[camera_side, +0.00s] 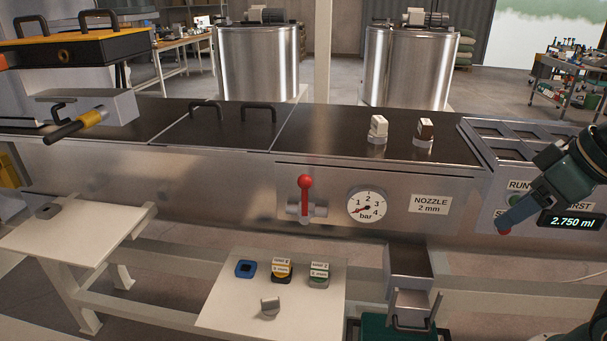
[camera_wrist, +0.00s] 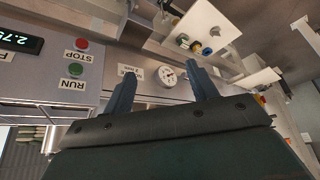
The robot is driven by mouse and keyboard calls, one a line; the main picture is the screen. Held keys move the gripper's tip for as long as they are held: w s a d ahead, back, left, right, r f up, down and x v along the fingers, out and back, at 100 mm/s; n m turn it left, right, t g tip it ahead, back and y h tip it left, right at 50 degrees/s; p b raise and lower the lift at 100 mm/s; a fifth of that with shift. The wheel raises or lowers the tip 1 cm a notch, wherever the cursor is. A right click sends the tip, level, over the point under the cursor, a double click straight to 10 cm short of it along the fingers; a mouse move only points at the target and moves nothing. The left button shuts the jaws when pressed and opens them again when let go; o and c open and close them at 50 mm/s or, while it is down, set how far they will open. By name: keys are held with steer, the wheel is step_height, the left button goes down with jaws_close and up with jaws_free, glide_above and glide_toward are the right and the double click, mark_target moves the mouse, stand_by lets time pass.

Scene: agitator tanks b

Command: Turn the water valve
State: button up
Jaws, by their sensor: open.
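The water valve (camera_side: 305,198) is on the front of the steel bench, with a red ball-topped lever standing upright from its grey body. The bar pressure gauge (camera_side: 367,207) is just right of it, its red needle pointing to the lower left. My gripper (camera_side: 503,222) is in front of the panel at the far right, well apart from the valve. In the wrist view my gripper (camera_wrist: 162,74) shows two blue-grey fingers spread apart with nothing between them. The gauge (camera_wrist: 168,76) appears in the gap beyond; the valve cannot be made out there.
The RUN and STOP panel (camera_wrist: 75,65) is close to my gripper, with a 2.750 ml display (camera_side: 570,222). A NOZZLE 2 mm label (camera_side: 431,204) is right of the gauge. A low white shelf (camera_side: 225,310) holds several small blocks below the valve. Space before the valve is clear.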

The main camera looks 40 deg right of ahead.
steer(key=shift+w+r, duration=0.3)
steer(key=shift+w, duration=0.2)
steer(key=shift+c, duration=0.2)
steer(key=w+r, duration=0.4)
steer(key=w, duration=0.4)
steer(key=m+g+h, duration=0.2)
steer(key=h, duration=0.1)
glide_above(305, 187)
steer(key=s+a, duration=0.2)
steer(key=s, duration=0.1)
step_height(305, 187, down, 4)
steer(key=shift+w+d+f, duration=0.1)
steer(key=x, duration=1.3)
steer(key=shift+w+f, duration=0.35)
steer(key=shift+w, duration=0.05)
steer(key=shift+c, duration=0.2)
